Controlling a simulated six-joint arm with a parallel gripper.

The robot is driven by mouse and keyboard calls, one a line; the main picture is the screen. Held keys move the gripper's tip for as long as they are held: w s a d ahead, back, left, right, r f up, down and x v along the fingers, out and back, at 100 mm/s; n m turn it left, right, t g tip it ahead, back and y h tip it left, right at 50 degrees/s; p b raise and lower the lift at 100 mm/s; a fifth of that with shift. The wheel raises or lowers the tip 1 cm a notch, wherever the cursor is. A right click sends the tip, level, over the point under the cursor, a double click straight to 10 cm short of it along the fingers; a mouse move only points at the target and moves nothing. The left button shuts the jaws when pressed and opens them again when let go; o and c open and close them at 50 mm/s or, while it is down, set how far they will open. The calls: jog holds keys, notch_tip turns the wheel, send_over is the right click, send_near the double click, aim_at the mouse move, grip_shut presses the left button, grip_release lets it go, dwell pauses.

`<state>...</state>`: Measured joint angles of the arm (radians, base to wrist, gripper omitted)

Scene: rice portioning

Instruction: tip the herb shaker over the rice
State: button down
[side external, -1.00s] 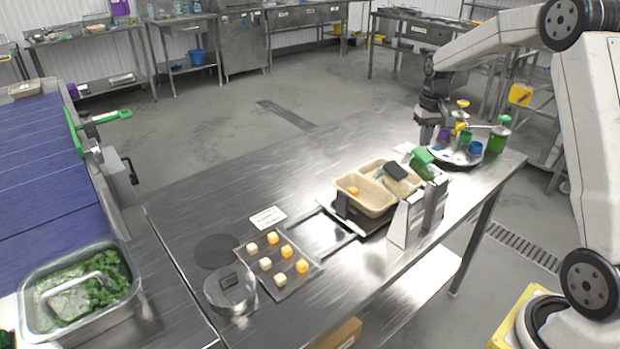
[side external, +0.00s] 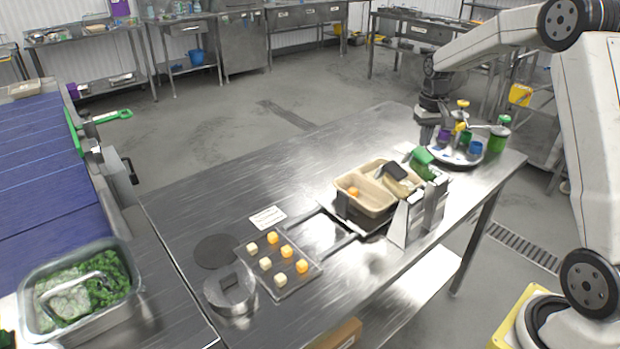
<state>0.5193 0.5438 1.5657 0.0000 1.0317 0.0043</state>
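A tan tray (side external: 346,203) with compartments sits on a dark stand on the steel table. An orange cube (side external: 353,191) lies in its left part; I cannot make out rice clearly. A round platter (side external: 437,156) at the table's far right holds small purple, green (side external: 465,138) and blue (side external: 475,147) containers and a yellow-topped item (side external: 462,104). A green-topped bottle (side external: 498,138) stands at its right. I cannot tell which of these is the herb shaker. My gripper (side external: 424,136) is low at the platter's left edge; its fingers are too small to read.
Grey upright holders (side external: 408,218) stand in front of the tan tray, with a green item (side external: 422,157) behind. A flat tray (side external: 291,289) of orange and pale cubes, a round metal piece (side external: 230,291) and a dark disc (side external: 214,251) lie to the left. The table's back left is clear.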

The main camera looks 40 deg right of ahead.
aim_at(417, 148)
jog(key=shift+f, duration=1.1)
jog(key=shift+w+f, duration=0.3)
jog(key=shift+f, duration=0.45)
jog(key=shift+w+f, duration=0.25)
jog(key=shift+f, duration=0.5)
jog(key=shift+w+f, duration=0.3)
jog(key=shift+f, duration=0.45)
jog(key=shift+r, duration=0.2)
jog(key=shift+s+r, duration=0.3)
jog(key=shift+r, duration=0.75)
jog(key=shift+s+r, duration=0.25)
jog(key=shift+r, duration=0.85)
jog(key=shift+s+r, duration=0.3)
jog(key=shift+r, duration=0.75)
jog(key=s+a+f+n+t, duration=0.1)
jog(key=s+a+f+n, duration=0.1)
jog(key=s+a, duration=0.3)
jog(key=s+a+f+n, duration=0.1)
jog(key=s+a, duration=0.4)
jog(key=a, duration=0.6)
jog(key=s+a+f+n+t, duration=0.1)
jog(key=s+a+f+n, duration=0.1)
jog(key=s+a, duration=0.3)
jog(key=shift+a+f+n+t, duration=0.3)
jog(key=shift+a+n, duration=0.2)
jog(key=shift+a, duration=1.35)
